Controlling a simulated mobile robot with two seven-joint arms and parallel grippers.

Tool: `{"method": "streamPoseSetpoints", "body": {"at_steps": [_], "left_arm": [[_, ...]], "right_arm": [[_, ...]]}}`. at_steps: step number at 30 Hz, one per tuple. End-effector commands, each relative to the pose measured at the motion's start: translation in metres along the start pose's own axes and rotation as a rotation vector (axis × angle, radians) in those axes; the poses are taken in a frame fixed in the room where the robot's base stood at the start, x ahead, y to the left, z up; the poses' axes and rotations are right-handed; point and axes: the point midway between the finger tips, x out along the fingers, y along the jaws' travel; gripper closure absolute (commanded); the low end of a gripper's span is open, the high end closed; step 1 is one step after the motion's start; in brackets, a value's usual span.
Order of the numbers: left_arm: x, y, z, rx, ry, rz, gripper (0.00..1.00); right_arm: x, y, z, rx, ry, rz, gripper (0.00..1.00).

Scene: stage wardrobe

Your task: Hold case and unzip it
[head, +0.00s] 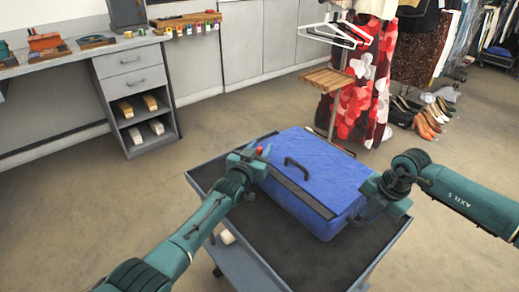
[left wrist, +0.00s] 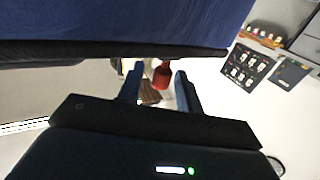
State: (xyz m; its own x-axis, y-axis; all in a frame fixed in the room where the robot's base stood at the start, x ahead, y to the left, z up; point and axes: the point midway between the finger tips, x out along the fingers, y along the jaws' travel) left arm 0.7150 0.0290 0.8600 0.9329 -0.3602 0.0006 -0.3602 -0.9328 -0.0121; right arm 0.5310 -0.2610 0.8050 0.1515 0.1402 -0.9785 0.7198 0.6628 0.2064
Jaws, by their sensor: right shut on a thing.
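A blue case (head: 318,172) lies on a dark-topped cart, with a dark handle (head: 297,168) and a dark band along its front edge. A small red pull (head: 260,150) shows at its far left corner. My left gripper (head: 262,153) is at that corner. In the left wrist view its two fingers (left wrist: 160,86) stand apart, with the red pull (left wrist: 162,73) seen between them and gaps on both sides. My right gripper (head: 370,200) is shut on the case at its right side; its fingertips are mostly hidden.
The cart (head: 265,225) has bare room in front of the case. A grey workbench with drawers (head: 135,85) stands behind at left. A clothes rack with a red floral garment (head: 362,100) and shoes (head: 428,115) stand behind at right.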

Motion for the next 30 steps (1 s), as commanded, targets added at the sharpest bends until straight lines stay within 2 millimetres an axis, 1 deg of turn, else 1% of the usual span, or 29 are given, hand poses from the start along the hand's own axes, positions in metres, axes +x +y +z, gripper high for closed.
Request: {"method": "streamPoseSetpoints", "body": {"at_steps": [1,2,13,14,25,30], "left_arm": [[0.0,0.0,0.0,0.0,0.0,0.0,0.66],[0.0,0.0,0.0,0.0,0.0,0.0,0.69],[0.0,0.0,0.0,0.0,-0.001,0.0,0.99],[0.0,0.0,0.0,0.0,-0.001,0.0,1.0],[0.0,0.0,0.0,0.001,-0.001,0.0,1.0],[0.007,-0.011,0.001,0.004,-0.002,0.002,1.0]], "right_arm": [[-0.001,0.001,0.0,-0.001,-0.001,0.004,1.0],[-0.001,0.001,0.0,-0.001,-0.001,0.004,1.0],[-0.001,0.001,0.0,-0.001,0.0,0.004,1.0],[-0.001,0.001,0.0,-0.001,0.0,0.004,1.0],[-0.001,0.001,0.0,-0.001,0.0,0.004,1.0],[-0.001,0.001,0.0,-0.001,0.0,0.003,1.0]]}}
